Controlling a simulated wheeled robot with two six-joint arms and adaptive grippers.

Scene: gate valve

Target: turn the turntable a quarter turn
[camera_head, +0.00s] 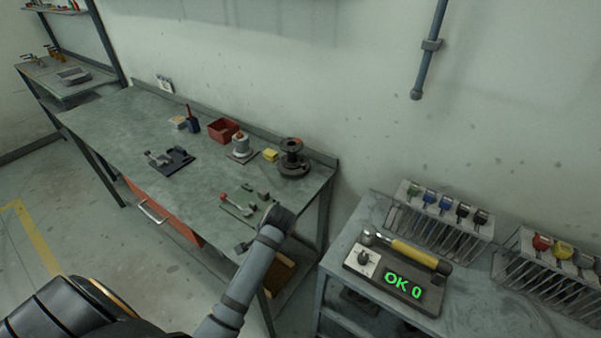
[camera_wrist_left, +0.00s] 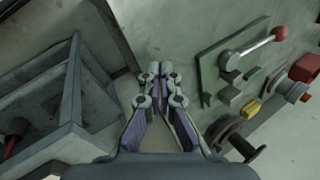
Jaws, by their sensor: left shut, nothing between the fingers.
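A dark round base carrying a flanged, spool-like metal part, apparently the turntable (camera_head: 293,171), stands at the right end of the green-grey bench. In the left wrist view the flanged part (camera_wrist_left: 228,134) shows at lower right. My left gripper (camera_wrist_left: 160,70) is shut and empty, its fingertips together near the bench's edge, clear of the turntable. In the head view my left arm comes up from the bottom, its wrist in front of the bench's near right corner; the fingers are mostly hidden there. My right gripper is not in view.
A toggle clamp with a red knob (camera_head: 223,197) on a green plate lies near the turntable. A yellow block (camera_head: 270,154), a grey cylinder (camera_head: 240,144) and a red bin (camera_head: 223,130) stand left of it. A cart with a display reading "OK 0" (camera_head: 402,287) is at right.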

